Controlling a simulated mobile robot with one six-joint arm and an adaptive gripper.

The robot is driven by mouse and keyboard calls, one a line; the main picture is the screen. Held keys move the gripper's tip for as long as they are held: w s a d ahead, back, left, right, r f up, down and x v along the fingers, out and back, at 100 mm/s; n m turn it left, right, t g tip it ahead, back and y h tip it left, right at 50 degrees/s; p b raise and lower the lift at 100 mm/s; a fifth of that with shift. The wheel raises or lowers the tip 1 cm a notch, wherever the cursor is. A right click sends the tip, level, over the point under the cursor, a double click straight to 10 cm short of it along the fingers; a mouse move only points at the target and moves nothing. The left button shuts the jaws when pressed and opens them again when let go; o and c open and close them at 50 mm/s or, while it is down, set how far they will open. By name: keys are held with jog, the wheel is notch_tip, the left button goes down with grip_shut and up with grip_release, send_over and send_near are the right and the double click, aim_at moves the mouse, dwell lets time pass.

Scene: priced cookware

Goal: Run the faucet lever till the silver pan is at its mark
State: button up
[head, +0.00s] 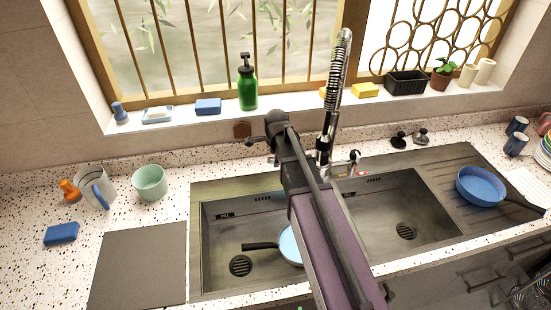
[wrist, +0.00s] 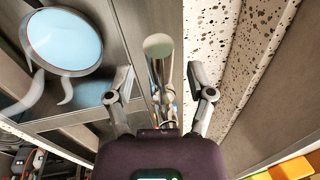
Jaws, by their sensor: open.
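The silver pan (head: 289,243), with a pale blue surface inside and a dark handle, sits in the left sink basin, partly hidden by my arm. In the wrist view the pan (wrist: 65,42) is at upper left, with a thin reddish line near its rim and pale curved streaks beside it. The chrome faucet (head: 327,125) with a spring neck stands behind the sink. My gripper (head: 264,139) is left of it in the head view. In the wrist view my gripper (wrist: 160,72) is open, its fingers either side of a chrome faucet part (wrist: 159,48). I cannot tell whether this is the lever.
A blue pan (head: 481,186) sits on the drainboard at right. The right basin (head: 400,205) is empty. A green soap bottle (head: 247,85) stands on the windowsill. A mug (head: 95,188), a pale green cup (head: 150,182) and a dark board (head: 138,268) are at left.

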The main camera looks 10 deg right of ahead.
jog(key=shift+w+f+b, duration=0.25)
jog(key=shift+f+b, duration=0.65)
jog(key=shift+f, duration=0.3)
jog(key=shift+c, duration=0.2)
grip_shut()
